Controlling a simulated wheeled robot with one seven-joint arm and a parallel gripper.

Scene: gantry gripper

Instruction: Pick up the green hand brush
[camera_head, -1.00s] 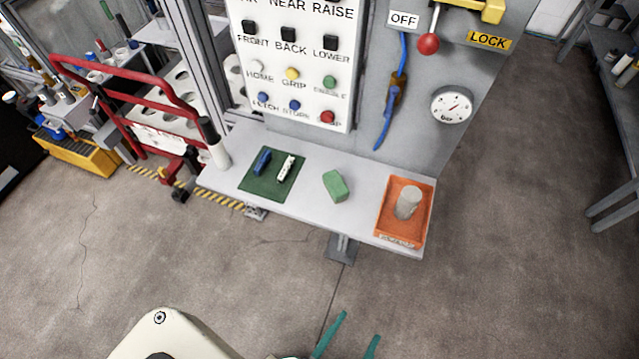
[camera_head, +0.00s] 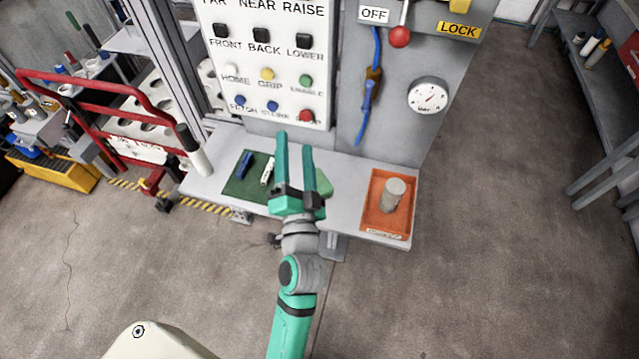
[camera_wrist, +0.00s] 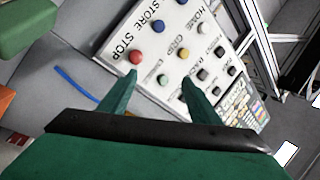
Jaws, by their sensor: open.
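The green hand brush (camera_head: 325,181) looks like a green block and lies on the grey shelf (camera_head: 345,203); I cannot see bristles. In the head view my gripper hides its left part. In the wrist view a green block (camera_wrist: 24,24), which looks like the brush, is cut off at the upper left corner. My gripper (camera_head: 295,144) is open and empty, with its teal fingers pointing at the panel. In the wrist view the fingertips (camera_wrist: 159,77) appear in front of the button panel, with the brush outside them to the left.
A dark green mat (camera_head: 236,189) with a blue and a white item lies left on the shelf. An orange tray (camera_head: 374,222) holding a grey cylinder (camera_head: 393,194) stands right. The button panel (camera_head: 290,75), a blue hanging cable (camera_head: 363,115) and a gauge (camera_head: 428,96) are behind.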

